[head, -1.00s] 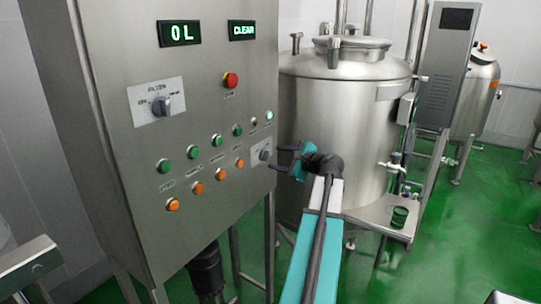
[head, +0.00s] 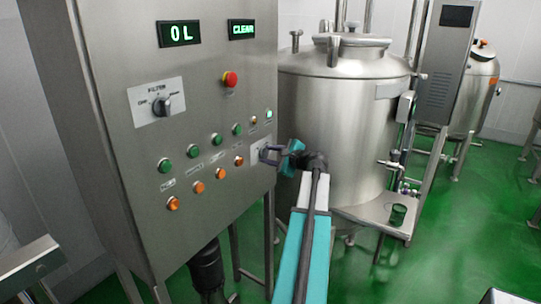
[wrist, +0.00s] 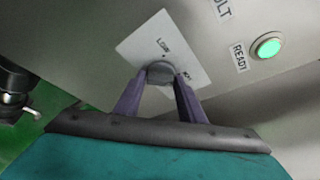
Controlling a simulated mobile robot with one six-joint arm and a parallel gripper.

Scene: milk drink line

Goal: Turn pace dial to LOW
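The pace dial (wrist: 160,73) is a grey round knob on a white plate (wrist: 135,46). The plate reads LOW near its upper part, with another label at the right, partly hidden. The knob's pointer direction cannot be made out. My gripper (wrist: 161,80) has one dark purple finger on either side of the knob, the tips close beside it; firm contact cannot be seen. In the head view my gripper (head: 268,156) is at the panel's lower right and covers most of the dial.
The steel panel (head: 120,75) also carries a filter dial (head: 161,106), a red stop button (head: 230,79) and several green and orange buttons. A lit READY lamp (wrist: 267,45) sits close right of the dial. A steel tank (head: 340,120) stands behind my arm.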

